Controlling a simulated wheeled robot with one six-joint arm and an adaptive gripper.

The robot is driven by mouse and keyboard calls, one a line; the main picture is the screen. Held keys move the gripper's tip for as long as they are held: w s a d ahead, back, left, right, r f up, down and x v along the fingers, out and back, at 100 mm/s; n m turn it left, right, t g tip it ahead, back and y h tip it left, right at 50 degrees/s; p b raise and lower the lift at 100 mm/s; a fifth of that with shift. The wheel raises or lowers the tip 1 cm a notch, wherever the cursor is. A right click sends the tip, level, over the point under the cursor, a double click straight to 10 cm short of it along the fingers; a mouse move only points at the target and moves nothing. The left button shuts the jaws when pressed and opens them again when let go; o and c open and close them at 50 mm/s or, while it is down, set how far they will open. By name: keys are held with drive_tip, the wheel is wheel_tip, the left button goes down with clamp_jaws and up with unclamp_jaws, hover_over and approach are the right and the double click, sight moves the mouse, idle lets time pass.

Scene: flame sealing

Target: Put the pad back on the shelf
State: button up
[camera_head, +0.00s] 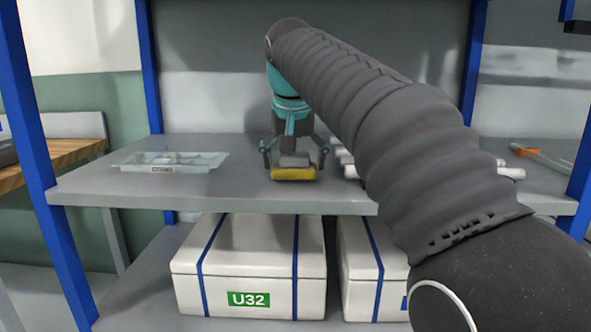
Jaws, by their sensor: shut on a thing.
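The pad (293,174) has a yellow lower layer and a grey block on top. It is at the front part of the grey shelf (225,192), near its middle. My gripper (294,160) points down over the pad and is shut on its grey block. The pad's underside is at or just above the shelf surface; I cannot tell whether it touches. My arm comes in from the lower right and hides part of the shelf's right side.
A clear tray (140,164) with compartments lies on the shelf's left. White rolls (511,173) and an orange-handled tool (524,150) lie to the right. Below stand white boxes, one labelled U32 (268,262). Blue posts (42,165) frame the shelf. The shelf between tray and pad is clear.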

drive_tip(key=shift+f, duration=0.3)
drive_tip(key=shift+f, duration=0.1)
drive_tip(key=o, duration=0.7)
drive_tip(key=p+v, duration=0.3)
drive_tip(key=v, duration=0.9)
drive_tip(key=shift+p, duration=0.35)
